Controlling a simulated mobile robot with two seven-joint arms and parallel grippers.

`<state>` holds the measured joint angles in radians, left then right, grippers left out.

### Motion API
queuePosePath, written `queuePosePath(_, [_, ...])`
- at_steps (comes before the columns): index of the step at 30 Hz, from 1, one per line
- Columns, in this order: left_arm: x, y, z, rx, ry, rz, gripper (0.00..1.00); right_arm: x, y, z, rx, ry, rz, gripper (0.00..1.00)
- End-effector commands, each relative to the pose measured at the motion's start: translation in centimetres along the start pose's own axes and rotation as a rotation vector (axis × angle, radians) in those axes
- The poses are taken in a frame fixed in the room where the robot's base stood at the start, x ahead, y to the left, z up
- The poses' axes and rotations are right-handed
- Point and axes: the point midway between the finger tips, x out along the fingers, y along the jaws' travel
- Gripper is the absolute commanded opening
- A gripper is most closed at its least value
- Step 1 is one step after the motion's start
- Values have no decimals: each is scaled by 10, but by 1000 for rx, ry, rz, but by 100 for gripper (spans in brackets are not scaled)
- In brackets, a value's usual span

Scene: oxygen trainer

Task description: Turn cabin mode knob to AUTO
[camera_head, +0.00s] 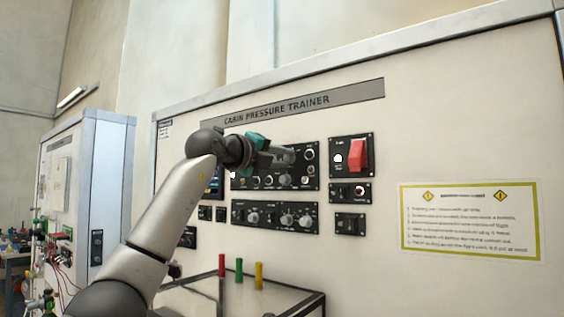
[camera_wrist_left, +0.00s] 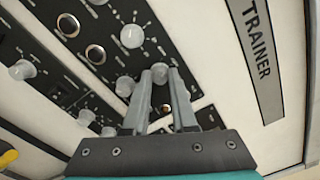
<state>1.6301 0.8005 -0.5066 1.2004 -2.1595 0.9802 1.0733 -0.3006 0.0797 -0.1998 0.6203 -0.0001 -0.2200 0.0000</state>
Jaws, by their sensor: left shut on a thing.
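My left gripper (camera_head: 291,155) reaches in from the left to the upper black control panel (camera_head: 313,181) on the trainer. In the left wrist view its two fingers (camera_wrist_left: 158,78) are shut around a pale round knob (camera_wrist_left: 159,72). I take this to be the cabin mode knob, but its label is not readable and its pointer position cannot be told. Another pale knob (camera_wrist_left: 125,87) sits just left of the fingers. In the head view the gripper and its wrist hide the held knob and part of the panel. My right gripper is not in view.
A lower knob panel (camera_head: 248,213) sits below. A red switch guard (camera_head: 356,155) is on the panel to the right, near a yellow-bordered notice (camera_head: 470,221). Red, green and yellow cylinders (camera_head: 239,269) stand on a table below.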

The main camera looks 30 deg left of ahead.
Motion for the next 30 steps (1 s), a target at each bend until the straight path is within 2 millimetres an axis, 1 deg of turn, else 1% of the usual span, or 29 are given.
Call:
queuePosePath(6, [-1, -1, 1, -182, -9, -3, 0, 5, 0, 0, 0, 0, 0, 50])
queuePosePath(15, [-1, -1, 1, -350, -15, -1, 0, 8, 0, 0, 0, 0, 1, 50])
queuePosePath(22, [-1, -1, 2, -406, -17, 0, 0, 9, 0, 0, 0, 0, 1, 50])
queuePosePath(30, [-1, -1, 2, -418, -18, 0, 0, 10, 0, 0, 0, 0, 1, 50])
